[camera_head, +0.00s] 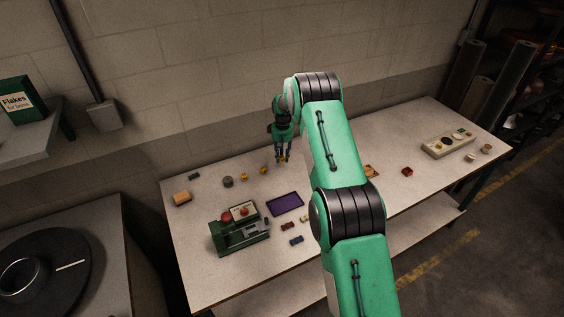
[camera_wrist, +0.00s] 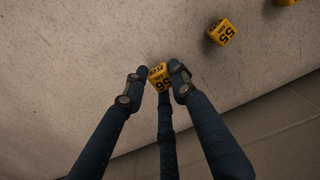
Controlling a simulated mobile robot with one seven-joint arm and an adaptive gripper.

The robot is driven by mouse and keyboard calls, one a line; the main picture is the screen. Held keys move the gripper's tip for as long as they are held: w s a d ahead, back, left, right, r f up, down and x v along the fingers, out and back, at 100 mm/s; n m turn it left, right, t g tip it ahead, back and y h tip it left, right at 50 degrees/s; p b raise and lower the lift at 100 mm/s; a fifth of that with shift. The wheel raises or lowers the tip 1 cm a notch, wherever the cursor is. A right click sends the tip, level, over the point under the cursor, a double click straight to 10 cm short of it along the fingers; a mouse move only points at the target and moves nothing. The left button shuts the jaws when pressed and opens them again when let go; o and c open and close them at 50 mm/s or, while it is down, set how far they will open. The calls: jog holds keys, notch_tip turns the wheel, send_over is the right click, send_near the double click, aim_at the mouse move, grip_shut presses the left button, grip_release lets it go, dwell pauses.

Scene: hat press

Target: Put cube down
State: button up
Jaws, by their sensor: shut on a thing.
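A yellow cube marked "56" (camera_wrist: 159,77) sits between the fingertips of my gripper (camera_wrist: 158,80) in the wrist view. My gripper is shut on it. In the head view my gripper (camera_head: 283,157) points down over the back part of the table (camera_head: 225,180), and the held cube shows only as a small orange patch at its fingertips. I cannot tell whether the cube touches the table. A second yellow cube, marked "55" (camera_wrist: 221,33), lies on the table apart from the held one.
Other yellow cubes (camera_head: 264,170) lie left of my gripper, beside a grey cylinder (camera_head: 228,181). A purple tray (camera_head: 285,204) and a green press (camera_head: 238,232) stand nearer the front. A brick wall (camera_head: 190,90) rises behind the table.

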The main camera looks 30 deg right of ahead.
aim_at(282, 161)
jog(key=shift+w, duration=0.2)
jog(key=shift+f, duration=1.75)
jog(key=shift+f, duration=0.15)
jog(key=o, duration=0.8)
notch_tip(282, 161, up, 12)
jog(key=shift+s+r, duration=0.1)
jog(key=shift+r, duration=0.05)
